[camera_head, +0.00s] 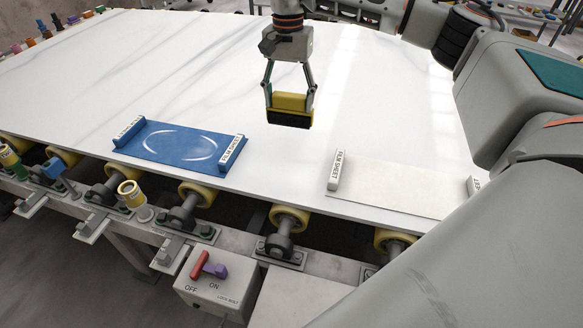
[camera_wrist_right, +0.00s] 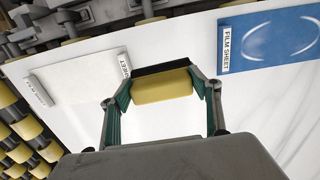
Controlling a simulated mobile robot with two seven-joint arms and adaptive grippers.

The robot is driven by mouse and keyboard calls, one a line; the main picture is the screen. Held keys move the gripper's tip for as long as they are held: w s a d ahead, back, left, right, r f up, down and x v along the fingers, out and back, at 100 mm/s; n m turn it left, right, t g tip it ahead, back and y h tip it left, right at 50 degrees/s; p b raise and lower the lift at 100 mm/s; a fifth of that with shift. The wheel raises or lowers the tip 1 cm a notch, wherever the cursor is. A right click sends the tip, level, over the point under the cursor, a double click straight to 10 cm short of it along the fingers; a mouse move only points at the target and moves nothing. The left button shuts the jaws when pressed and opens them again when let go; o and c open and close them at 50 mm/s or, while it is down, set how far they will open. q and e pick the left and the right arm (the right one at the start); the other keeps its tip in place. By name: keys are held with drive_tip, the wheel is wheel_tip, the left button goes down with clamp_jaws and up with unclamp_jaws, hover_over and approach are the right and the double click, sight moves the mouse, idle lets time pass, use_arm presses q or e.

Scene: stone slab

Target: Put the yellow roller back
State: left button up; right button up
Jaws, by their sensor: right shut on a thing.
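My right gripper (camera_head: 290,92) is shut on a yellow piece with a black lower edge (camera_head: 290,104), which I take to be the yellow roller. The gripper holds it over the white stone slab (camera_head: 220,70), between the blue film sheet and the pale film sheet. How far it is above the slab is hard to tell. In the right wrist view the yellow roller (camera_wrist_right: 162,87) sits between the two fingertips, its black edge facing away from the wrist. My left gripper is not in view.
The blue film sheet (camera_head: 182,143) lies at left and the pale film sheet (camera_head: 390,190) at right on the slab. Yellow conveyor rollers (camera_head: 290,217) line the frame below the slab's front edge. A lock-bolt switch box (camera_head: 215,290) is at front. Coloured items stand along the back left edge.

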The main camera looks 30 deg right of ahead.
sight(290, 121)
drive_tip(key=shift+d+f+m, duration=0.15)
drive_tip(key=shift+d+m, duration=0.1)
drive_tip(key=shift+m, duration=0.05)
wheel_tip(290, 121, down, 19)
drive_tip(key=shift+w+f+p, duration=0.1)
drive_tip(key=shift+p, duration=0.2)
drive_tip(key=shift+f, duration=0.1)
drive_tip(key=o, duration=1.5)
drive_tip(key=r, duration=0.6)
drive_tip(key=r+b, duration=0.1)
drive_tip(key=r, duration=0.5)
drive_tip(key=shift+w+d+r, duration=0.1)
drive_tip(key=shift+w+d, duration=0.1)
